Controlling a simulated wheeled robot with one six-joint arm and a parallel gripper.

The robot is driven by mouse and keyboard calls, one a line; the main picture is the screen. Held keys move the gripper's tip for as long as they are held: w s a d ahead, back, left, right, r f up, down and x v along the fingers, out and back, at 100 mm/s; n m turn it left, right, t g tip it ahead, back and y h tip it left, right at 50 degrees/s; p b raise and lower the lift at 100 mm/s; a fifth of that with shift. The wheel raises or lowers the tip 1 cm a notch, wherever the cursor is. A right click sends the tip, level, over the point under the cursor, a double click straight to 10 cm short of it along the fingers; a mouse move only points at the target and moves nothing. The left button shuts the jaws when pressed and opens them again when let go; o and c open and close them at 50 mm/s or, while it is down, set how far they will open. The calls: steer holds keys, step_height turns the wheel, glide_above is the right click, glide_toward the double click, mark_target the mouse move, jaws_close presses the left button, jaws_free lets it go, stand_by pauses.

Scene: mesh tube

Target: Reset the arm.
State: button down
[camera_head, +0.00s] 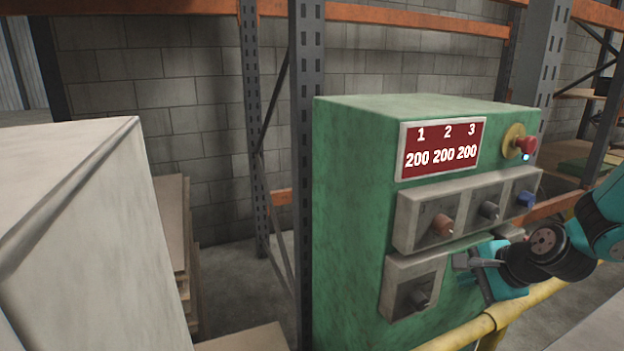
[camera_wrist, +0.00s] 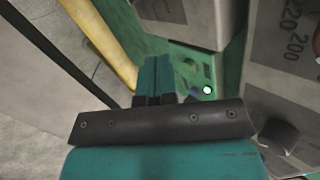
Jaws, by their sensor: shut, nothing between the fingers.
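My gripper (camera_head: 463,262) is at the right in the head view, in front of the lower part of a green control cabinet (camera_head: 350,200). Its fingers are shut and empty, pointing left. In the wrist view the shut gripper (camera_wrist: 156,62) points at the green panel (camera_wrist: 185,65), where a small lit white-green button (camera_wrist: 207,90) shows just right of the fingers. My arm comes in from the right edge of the head view. Whether the gripper touches the cabinet cannot be told.
The cabinet carries a red display (camera_head: 440,148) reading 200 200 200, a red emergency button (camera_head: 526,145), and orange, black and blue knobs. A lower dark knob (camera_head: 418,297) is close to the gripper. A yellow rail (camera_head: 470,332) runs below my arm. A pale box (camera_head: 90,240) stands left.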

steer(key=s+a+r+n+g+y+p, duration=0.1)
steer(key=s+a+r+n, duration=0.2)
steer(key=a+r+n, duration=0.15)
steer(key=s+a+r+n+g+y, duration=0.1)
steer(key=s+a+r+n+g, duration=0.1)
steer(key=s+a+r+n, duration=0.3)
steer(key=s+a+r+n+g+p, duration=0.1)
steer(key=s+a+r+n+g, duration=0.1)
steer(key=s+n, duration=0.4)
steer(key=s+a+r+n+g+h, duration=0.1)
steer(key=s+a+r+n+g, duration=0.1)
steer(key=s+a+r+n, duration=0.2)
steer(key=s+a+n, duration=0.1)
steer(key=s+n, duration=0.2)
steer(key=s, duration=0.3)
steer(key=shift+a+p, duration=0.35)
steer(key=shift+a, duration=0.05)
